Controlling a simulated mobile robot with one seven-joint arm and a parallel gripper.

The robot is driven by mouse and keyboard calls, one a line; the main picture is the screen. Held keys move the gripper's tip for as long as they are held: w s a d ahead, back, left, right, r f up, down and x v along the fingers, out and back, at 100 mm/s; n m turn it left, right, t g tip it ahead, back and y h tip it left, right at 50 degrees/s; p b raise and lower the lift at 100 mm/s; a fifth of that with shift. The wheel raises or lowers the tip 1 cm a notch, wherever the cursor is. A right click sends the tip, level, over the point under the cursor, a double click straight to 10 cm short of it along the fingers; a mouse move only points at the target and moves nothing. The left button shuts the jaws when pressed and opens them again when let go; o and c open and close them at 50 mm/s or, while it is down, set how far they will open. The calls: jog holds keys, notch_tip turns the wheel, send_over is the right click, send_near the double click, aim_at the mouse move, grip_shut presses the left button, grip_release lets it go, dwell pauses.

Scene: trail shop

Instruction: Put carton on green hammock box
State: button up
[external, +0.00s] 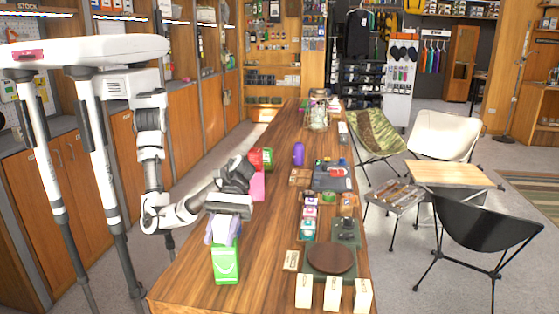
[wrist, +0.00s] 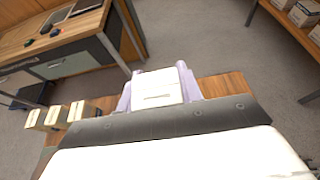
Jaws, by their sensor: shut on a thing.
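My gripper (external: 222,231), with lavender fingers, points down over the near left part of the wooden counter. In the wrist view the carton's pale top (wrist: 158,88) shows between the two fingers.
The counter (external: 190,274) is bare around the carton. Several cream boxes (external: 332,294) stand at the near right edge, by a round brown board (external: 331,259). A pink item (external: 258,186) and a purple bottle (external: 298,154) stand farther back. Chairs stand to the right.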

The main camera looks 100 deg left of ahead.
jog(key=o, duration=1)
jog(key=shift+r, duration=0.2)
jog(key=p+v, duration=0.1)
jog(key=v, duration=1.1)
jog(key=shift+p, duration=0.4)
